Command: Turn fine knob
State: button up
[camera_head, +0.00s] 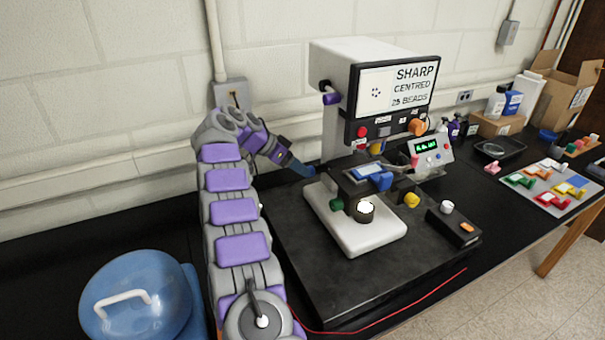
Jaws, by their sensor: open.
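A microscope-like instrument with a white base (355,235) stands on a black board. Several coloured knobs are on it: a green knob (337,204) at the left of the base, a yellow knob (411,200) at the right, a purple knob (331,98) on the upper left side and an orange knob (417,127) under the screen. No label tells me which is the fine knob. My gripper (300,169) is left of the instrument, above the green knob and apart from it. Its jaws are open, with nothing visible between them; the view of them is small.
The screen (397,90) reads "SHARP CENTRED 25 BEADS". A control box (460,228) with a white knob (447,207) sits at the right. A blue lidded container (140,275) is at the front left. Coloured slides lie on a tray (545,186) at the right.

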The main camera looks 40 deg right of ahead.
jog(key=shift+x, duration=1.45)
jog(key=shift+r, duration=0.1)
jog(key=c, duration=1)
